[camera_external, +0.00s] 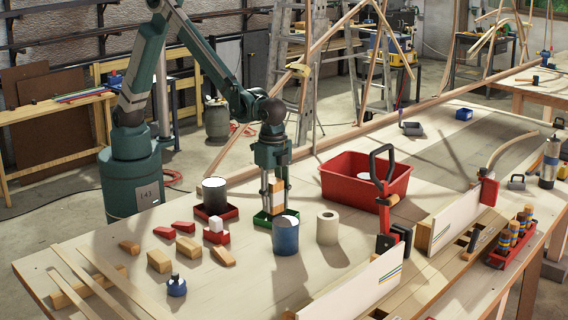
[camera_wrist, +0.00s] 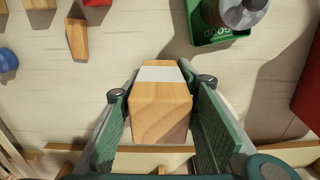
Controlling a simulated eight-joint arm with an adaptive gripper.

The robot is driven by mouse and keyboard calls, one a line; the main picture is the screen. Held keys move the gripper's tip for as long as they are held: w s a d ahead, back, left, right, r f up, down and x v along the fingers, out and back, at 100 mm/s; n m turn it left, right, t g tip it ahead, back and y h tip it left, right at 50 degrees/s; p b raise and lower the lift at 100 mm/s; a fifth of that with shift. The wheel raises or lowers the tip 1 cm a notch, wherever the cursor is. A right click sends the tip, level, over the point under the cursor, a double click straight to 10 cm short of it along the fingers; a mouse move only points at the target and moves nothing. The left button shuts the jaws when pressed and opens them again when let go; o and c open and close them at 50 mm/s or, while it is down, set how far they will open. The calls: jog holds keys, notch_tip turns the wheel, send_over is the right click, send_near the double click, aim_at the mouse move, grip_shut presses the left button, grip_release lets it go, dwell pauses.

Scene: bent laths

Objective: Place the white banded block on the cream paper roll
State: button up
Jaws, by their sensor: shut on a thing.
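My gripper (camera_external: 277,203) is shut on the white banded block (camera_wrist: 160,104), a wooden block with a white band across it. The block sits between the two green finger pads in the wrist view, and shows between the fingers in the external view (camera_external: 278,199). It is held above the table, by the green tray. The cream paper roll (camera_external: 327,227) stands upright on the table, to the right of and a little nearer than my gripper, apart from the block. Its hollow top is uncovered. I cannot make the roll out clearly in the wrist view.
A blue can (camera_external: 286,238) stands close in front of my gripper, left of the roll. The green tray (camera_external: 262,219) lies below. A red bin (camera_external: 348,187) stands behind the roll. A dark can (camera_external: 215,196) and several wooden blocks are left. Bare tabletop lies before the roll.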

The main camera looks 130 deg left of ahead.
jog(key=p, duration=0.7)
send_near(328, 214)
jog(key=s+d, duration=0.2)
jog(key=d, duration=0.3)
jog(key=a, duration=0.1)
jog(key=w+a, duration=0.1)
jog(key=w+a+p, duration=0.1)
jog(key=a, duration=0.1)
jog(key=shift+f, duration=0.35)
jog(key=shift+w+a+f, duration=0.1)
jog(key=shift+w+a, duration=0.05)
jog(key=shift+a, duration=0.25)
jog(key=shift+f+b, duration=0.3)
jog(key=shift+f, duration=2.15)
jog(key=shift+f, duration=0.15)
jog(key=o, duration=1)
